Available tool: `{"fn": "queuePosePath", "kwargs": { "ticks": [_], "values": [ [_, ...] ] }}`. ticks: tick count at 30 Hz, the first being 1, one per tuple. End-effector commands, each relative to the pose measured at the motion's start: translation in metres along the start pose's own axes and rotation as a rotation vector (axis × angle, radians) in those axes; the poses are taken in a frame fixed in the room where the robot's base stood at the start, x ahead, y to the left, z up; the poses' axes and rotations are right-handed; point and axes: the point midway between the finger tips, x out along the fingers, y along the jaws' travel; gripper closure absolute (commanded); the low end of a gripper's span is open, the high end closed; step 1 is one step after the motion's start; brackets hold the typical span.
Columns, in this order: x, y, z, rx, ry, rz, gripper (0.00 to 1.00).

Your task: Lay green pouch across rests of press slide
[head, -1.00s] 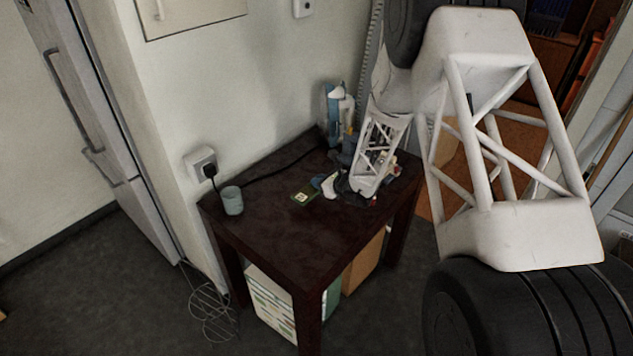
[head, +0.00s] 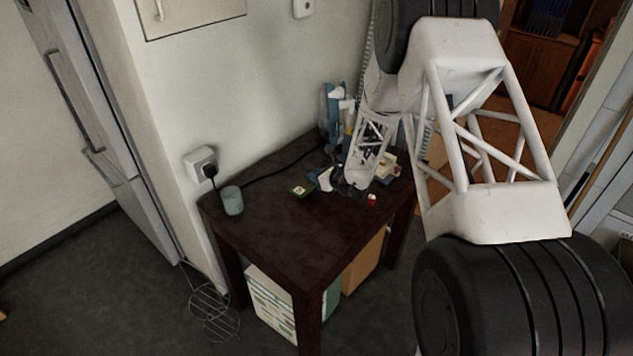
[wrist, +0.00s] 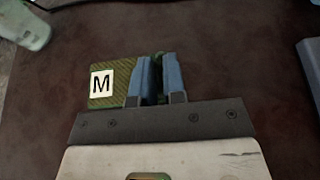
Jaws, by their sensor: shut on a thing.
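The green pouch (head: 301,189) has a white label with a black M. In the wrist view the pouch (wrist: 112,86) sticks out to the left of my gripper (wrist: 159,78), whose two blue fingers are shut on its right part. A little green shows between the fingers. In the head view my gripper (head: 316,179) is over the dark table; I cannot tell how far the pouch is above the top. I cannot clearly make out the press slide or its rests. A blue and white upright device (head: 333,112) stands at the table's back corner, partly behind my arm.
A pale cup (head: 232,201) stands at the left of the dark table (head: 290,235). A black cord runs from the wall socket (head: 201,165) along the back. Small items, one red and white (head: 371,199), lie right of my gripper. The front of the table is clear.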

Motion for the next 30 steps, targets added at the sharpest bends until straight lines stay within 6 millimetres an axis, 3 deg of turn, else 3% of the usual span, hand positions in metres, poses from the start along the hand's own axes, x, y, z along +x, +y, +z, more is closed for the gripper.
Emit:
{"fn": "queuePosePath", "kwargs": {
  "ticks": [8, 23, 24, 28, 30],
  "values": [
    [0.009, 0.0, -0.022, 0.001, 0.0, 0.0, 1.0],
    [0.011, 0.0, -0.026, 0.0, -0.001, 0.0, 1.0],
    [0.011, 0.0, -0.026, 0.0, -0.001, 0.0, 0.86],
    [0.011, 0.0, -0.026, 0.0, -0.001, 0.0, 0.66],
    [0.011, 0.0, -0.026, 0.0, -0.001, 0.0, 0.63]
  ]
}}
